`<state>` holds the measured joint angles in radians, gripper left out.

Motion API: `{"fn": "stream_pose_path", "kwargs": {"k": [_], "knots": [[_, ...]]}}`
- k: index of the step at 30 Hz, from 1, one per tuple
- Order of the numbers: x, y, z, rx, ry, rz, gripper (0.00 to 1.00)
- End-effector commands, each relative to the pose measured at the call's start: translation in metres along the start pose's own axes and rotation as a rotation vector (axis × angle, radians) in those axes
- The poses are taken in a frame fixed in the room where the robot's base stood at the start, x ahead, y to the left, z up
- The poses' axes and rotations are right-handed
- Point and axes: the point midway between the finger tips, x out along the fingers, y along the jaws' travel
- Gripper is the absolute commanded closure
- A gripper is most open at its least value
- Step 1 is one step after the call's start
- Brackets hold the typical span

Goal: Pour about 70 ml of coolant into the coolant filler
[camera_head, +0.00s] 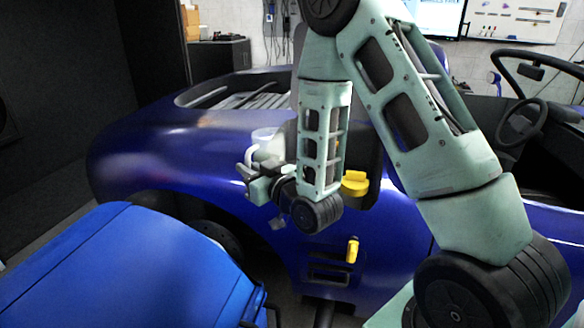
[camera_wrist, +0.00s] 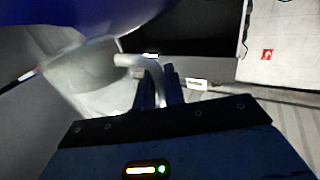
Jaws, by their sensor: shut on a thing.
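My gripper (camera_head: 258,178) is shut on the handle of a pale, translucent jug (camera_head: 265,136) in front of the blue car's side. In the wrist view the jug (camera_wrist: 92,75) is at the left, its curved handle (camera_wrist: 155,68) running between the fingers of my gripper (camera_wrist: 163,85). The jug looks tilted in the wrist view, where the picture is turned. The coolant level cannot be made out. A yellow cap-like part (camera_head: 355,183) shows just right of my wrist, partly behind my arm. I cannot make out the coolant filler's opening.
The blue car (camera_head: 190,140) fills the middle, with an open bay (camera_head: 235,95) on top. A yellow handle (camera_head: 352,250) is lower on its side. A blue cabinet-like body (camera_head: 120,265) stands at the front left. A steering wheel (camera_head: 524,122) is at the right.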

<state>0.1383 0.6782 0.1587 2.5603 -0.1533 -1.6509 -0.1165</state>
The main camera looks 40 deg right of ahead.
Motion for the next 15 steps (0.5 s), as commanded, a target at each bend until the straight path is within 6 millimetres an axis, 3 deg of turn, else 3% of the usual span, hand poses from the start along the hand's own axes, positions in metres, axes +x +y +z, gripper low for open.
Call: {"fn": "stream_pose_path", "kwargs": {"k": [15], "knots": [[0.0003, 0.004, -0.0095, 0.054, -0.007, 0.003, 1.0]]}}
